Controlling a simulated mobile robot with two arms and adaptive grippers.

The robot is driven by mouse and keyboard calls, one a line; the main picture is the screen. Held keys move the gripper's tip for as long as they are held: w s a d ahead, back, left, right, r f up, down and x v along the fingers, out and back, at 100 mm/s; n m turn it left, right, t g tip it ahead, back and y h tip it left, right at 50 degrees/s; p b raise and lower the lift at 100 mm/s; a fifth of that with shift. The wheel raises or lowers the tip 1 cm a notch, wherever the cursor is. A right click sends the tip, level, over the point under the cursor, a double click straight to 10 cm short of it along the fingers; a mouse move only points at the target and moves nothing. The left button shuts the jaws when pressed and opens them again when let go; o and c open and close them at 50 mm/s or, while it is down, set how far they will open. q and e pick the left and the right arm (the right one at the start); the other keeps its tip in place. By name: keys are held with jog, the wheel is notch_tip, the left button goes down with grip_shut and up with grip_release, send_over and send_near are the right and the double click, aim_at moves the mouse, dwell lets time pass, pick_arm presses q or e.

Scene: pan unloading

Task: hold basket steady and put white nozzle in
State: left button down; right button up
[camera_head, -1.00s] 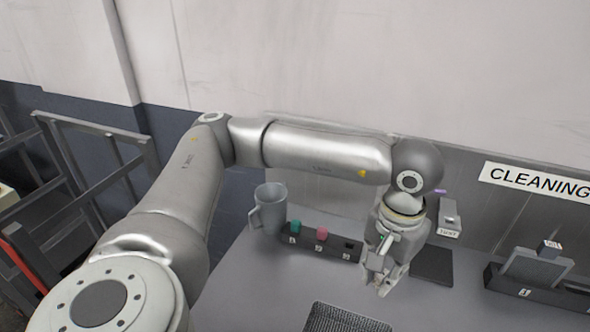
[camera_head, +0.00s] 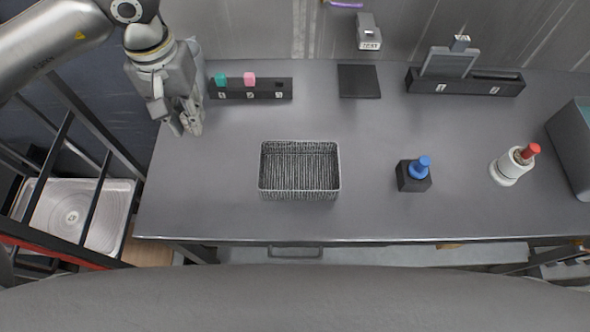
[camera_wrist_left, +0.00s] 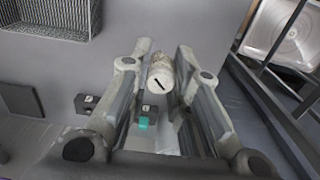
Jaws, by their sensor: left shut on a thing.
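The wire basket (camera_head: 299,194) stands empty in the middle of the grey table. A corner of it shows at the upper left of the left wrist view (camera_wrist_left: 62,32). My left gripper (camera_head: 188,127) is over the left part of the table, left of the basket and apart from it. It is shut on a white cylindrical piece with a dark slot in its end, which looks like the white nozzle (camera_wrist_left: 187,98). In the head view the fingers mostly hide this piece. My right gripper is not in view.
A black numbered holder (camera_head: 266,95) has a teal piece (camera_head: 220,79) and a pink piece (camera_head: 249,78). The table between gripper and basket is clear.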

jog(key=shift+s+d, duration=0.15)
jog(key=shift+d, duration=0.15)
